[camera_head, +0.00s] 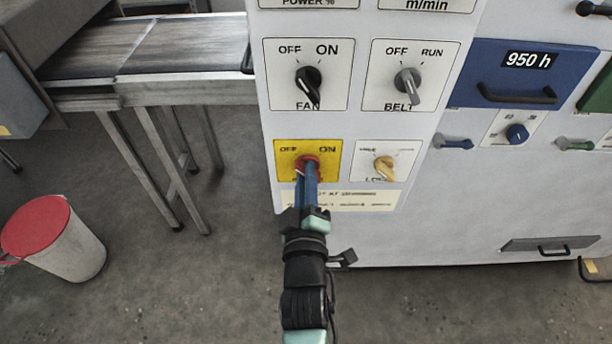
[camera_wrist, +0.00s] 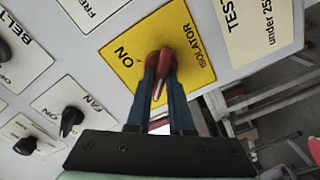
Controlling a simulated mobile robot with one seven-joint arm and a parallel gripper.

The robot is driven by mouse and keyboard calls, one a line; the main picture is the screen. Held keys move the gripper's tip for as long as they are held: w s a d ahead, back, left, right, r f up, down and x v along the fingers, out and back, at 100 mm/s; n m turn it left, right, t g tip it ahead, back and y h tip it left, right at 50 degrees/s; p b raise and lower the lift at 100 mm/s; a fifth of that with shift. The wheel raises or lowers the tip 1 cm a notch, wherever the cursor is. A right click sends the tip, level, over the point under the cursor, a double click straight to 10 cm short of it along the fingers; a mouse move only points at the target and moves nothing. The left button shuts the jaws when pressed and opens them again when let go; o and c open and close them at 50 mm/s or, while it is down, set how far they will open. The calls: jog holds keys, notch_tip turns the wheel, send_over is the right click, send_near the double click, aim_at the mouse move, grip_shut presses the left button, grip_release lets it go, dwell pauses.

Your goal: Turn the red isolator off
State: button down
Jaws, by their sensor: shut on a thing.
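The red isolator (camera_wrist: 163,58) is a rotary knob on a yellow plate (camera_wrist: 187,33) marked ISOLATOR. In the head view the isolator (camera_head: 308,163) sits low on the white panel, its plate labelled OFF at left and ON at right. My gripper (camera_wrist: 160,84) has its two blue fingers on either side of the red handle and is shut on it. In the head view my gripper (camera_head: 308,178) reaches up from below and covers part of the knob. The handle's exact angle is hard to read in the head view.
Above are the black FAN knob (camera_head: 309,82) and grey BELT knob (camera_head: 407,87). A small yellow knob (camera_head: 385,168) is close at right. A blue drawer (camera_head: 530,75) is further right. A conveyor (camera_head: 180,47) and a red-lidded bin (camera_head: 55,240) stand left. Floor is free below.

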jog(key=shift+f, duration=0.15)
jog(key=c, duration=0.9)
grip_release()
jog(key=shift+o, duration=0.2)
jog(key=s+b, duration=0.1)
jog(key=s, duration=1.2)
